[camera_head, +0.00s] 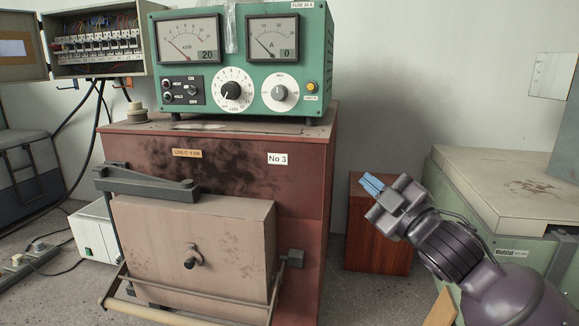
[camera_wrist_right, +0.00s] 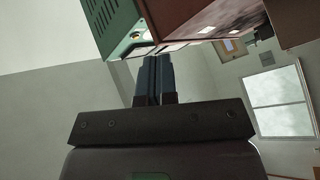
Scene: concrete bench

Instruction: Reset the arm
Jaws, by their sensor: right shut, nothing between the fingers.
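My right arm comes in from the lower right in the head view. Its right gripper (camera_head: 372,184) has blue fingers pressed together with nothing between them. It is in the air to the right of the red-brown furnace cabinet (camera_head: 310,190), apart from it. In the right wrist view the shut blue fingers of the gripper (camera_wrist_right: 154,62) point up toward the cabinet and the green control box (camera_wrist_right: 112,24). My left gripper does not show in either view.
The furnace's closed door (camera_head: 235,235) has a small handle and a bar across its front. The green control box (camera_head: 317,70) with two meters stands on top. An open fuse box (camera_head: 98,62) hangs at left. A pale-topped machine (camera_head: 500,185) stands at right, near my arm.

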